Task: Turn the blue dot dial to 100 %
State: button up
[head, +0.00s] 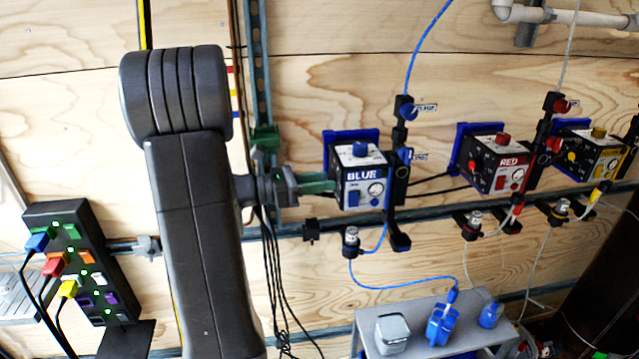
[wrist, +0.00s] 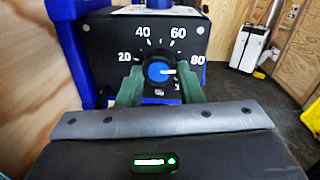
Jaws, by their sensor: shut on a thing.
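The blue dot dial (wrist: 160,72) is on the black face of the box marked BLUE (head: 361,190). In the wrist view, its white pointer line points right, a little below the 80 mark. The printed scale shows 20, 40, 60 and 80; the 100 mark cannot be read, and the right finger covers part of the lower right scale. My gripper (wrist: 159,86) has its green fingers on both sides of the dial and is shut on it. In the head view, my gripper (head: 318,185) reaches the box's left side, and the dial is hidden there.
Boxes marked RED (head: 495,165) and with a yellow knob (head: 592,150) are mounted to the right. A grey bench (head: 420,312) stands below. Blue cables hang near the BLUE box. A socket strip (head: 75,260) is at the left.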

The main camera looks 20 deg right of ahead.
jog(key=shift+w+f+m+b, duration=0.1)
jog(key=shift+w+m+b, duration=0.05)
jog(key=shift+m+b, duration=5.1)
jog(key=o, duration=1)
jog(key=w+a, duration=0.1)
jog(key=a, duration=0.3)
jog(key=w+a, duration=0.1)
jog(key=a, duration=0.8)
jog(key=shift+w+a+f, duration=0.25)
jog(key=shift+w+f, duration=0.05)
jog(key=shift+w, duration=0.1)
